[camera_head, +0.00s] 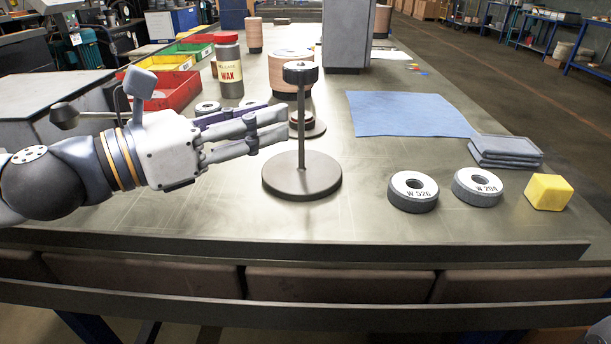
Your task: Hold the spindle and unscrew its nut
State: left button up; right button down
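The spindle (301,150) is a thin upright rod on a round dark base (301,182), standing on the bench near the middle. A dark knurled nut (300,73) sits at the top of its rod. No disc shows on this rod. My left gripper (284,122) reaches in from the left at about mid-rod height.
Flap discs marked W 526 (413,192) and W 204 (477,187), a yellow block (549,192), grey pads (504,151) and a blue cloth (408,114) lie right. Behind the spindle stand a shorter spindle (317,129) and a disc stack (282,82). A wax jar (229,68) and red bin (165,92) stand left.

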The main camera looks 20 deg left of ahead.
aim_at(301, 125)
pick_arm(q)
jog(key=x, duration=0.7)
jog(key=shift+w+a+f, duration=0.15)
jog(key=shift+f, duration=0.1)
grip_shut()
jog(key=shift+r, duration=0.2)
